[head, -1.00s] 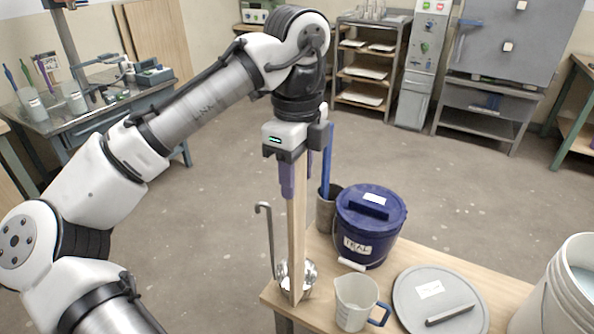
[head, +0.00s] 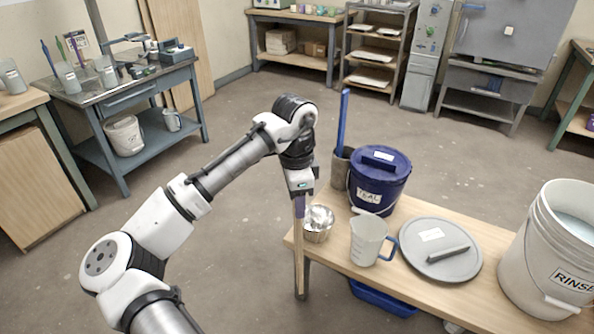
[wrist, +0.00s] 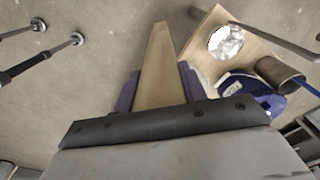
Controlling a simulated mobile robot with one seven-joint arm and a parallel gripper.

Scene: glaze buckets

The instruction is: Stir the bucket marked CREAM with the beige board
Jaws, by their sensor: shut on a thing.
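My gripper (head: 299,203) is shut on the top of the beige board (head: 300,255), which hangs down upright, just off the left end of the wooden table (head: 400,282). In the wrist view the board (wrist: 158,65) runs out between the two purple fingers, over the floor, with the table's corner to its right. I see no bucket with a readable CREAM label. The bucket marked TEAL (head: 379,184) is dark blue, has its lid on and stands at the table's back. The bucket marked RINSE (head: 537,262) is white, open and holds pale liquid, at the right.
A shiny metal pot (head: 319,224), a clear jug (head: 366,243) and a grey lid (head: 440,248) lie along the table. A grey holder (head: 342,175) with a blue stick stands behind the pot. A white bucket (head: 124,135) sits on the left bench's lower shelf. Open floor lies left of the table.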

